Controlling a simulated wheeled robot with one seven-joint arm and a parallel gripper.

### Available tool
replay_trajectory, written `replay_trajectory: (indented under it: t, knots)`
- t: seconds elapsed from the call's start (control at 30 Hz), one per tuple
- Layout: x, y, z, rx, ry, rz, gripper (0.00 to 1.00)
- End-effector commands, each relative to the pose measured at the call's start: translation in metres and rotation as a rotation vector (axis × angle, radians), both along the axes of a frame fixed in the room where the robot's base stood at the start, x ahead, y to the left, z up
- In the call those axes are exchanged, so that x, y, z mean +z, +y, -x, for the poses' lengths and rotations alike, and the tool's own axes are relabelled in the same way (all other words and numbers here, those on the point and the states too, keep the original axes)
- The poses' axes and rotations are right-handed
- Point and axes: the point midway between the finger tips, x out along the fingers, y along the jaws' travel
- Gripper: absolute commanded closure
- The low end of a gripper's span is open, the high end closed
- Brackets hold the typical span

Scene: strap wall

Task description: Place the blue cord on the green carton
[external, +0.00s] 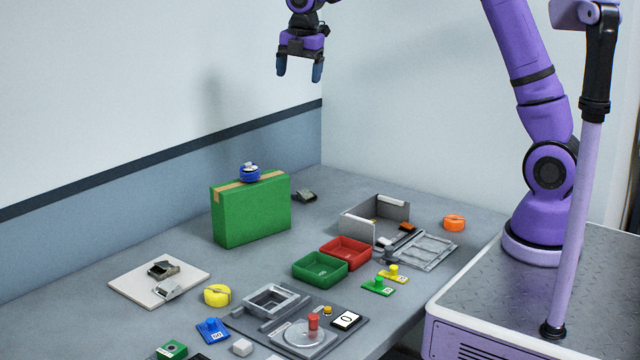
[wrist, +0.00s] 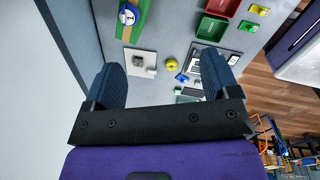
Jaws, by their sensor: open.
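The blue cord (external: 250,173) is a small coiled bundle resting on top of the green carton (external: 250,214), near the middle of its top face. The green carton stands upright on the table, with a tan tape strip along its top. In the wrist view the blue cord (wrist: 128,15) shows on the carton's top (wrist: 145,22) at the upper edge. My gripper (external: 299,78) is open and empty, high above the table and well clear of the cord and carton. Its two blue fingers (wrist: 165,88) are spread apart in the wrist view.
A yellow coil (external: 217,295), an orange coil (external: 454,223), a green tray (external: 320,268), a red tray (external: 345,253) and a grey open box (external: 375,218) stand on the table. A white board (external: 150,290) with metal buckles lies front left. The wall runs behind the carton.

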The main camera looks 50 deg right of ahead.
Motion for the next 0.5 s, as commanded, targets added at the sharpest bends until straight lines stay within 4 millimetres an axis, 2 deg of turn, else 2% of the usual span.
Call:
replay_trajectory:
  t: [0.03, 0.2, 0.5]
  knots:
    - [0.015, -0.009, 0.017, -0.07, -0.018, -0.009, 0.19]
    - [0.048, -0.034, 0.072, -0.337, -0.069, -0.051, 0.19]
    - [0.079, -0.074, 0.177, -0.806, -0.149, -0.162, 0.19]
